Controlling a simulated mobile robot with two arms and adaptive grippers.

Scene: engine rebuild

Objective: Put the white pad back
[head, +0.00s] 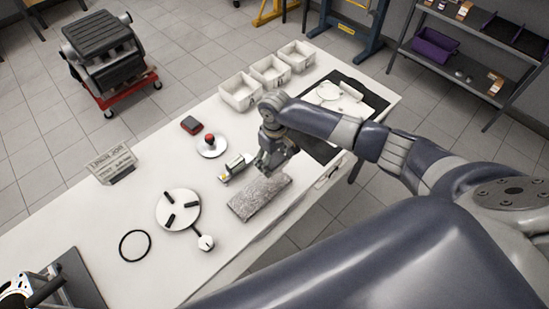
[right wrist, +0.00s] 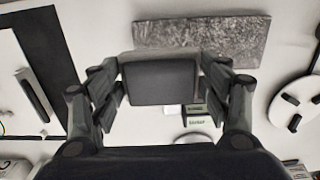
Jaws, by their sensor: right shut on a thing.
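My right gripper (head: 272,160) is over the table, just behind the grey speckled slab (head: 260,197). In the right wrist view its fingers (right wrist: 160,88) are shut on a block-shaped thing (right wrist: 160,82). The face toward the camera is dark grey, with a paler edge beyond it. I cannot tell from its shaded face whether this is the white pad. In that view it overlaps the near edge of the slab (right wrist: 215,38). I cannot tell whether they touch. The held thing is mostly hidden by the gripper in the head view. My left gripper is not in view.
A small boxed item (head: 235,167) lies left of the gripper. A white disc with black bars (head: 178,209), a black ring (head: 135,245) and a red-knobbed disc (head: 211,146) lie further left. White bins (head: 240,92) and a black mat (head: 316,148) are behind.

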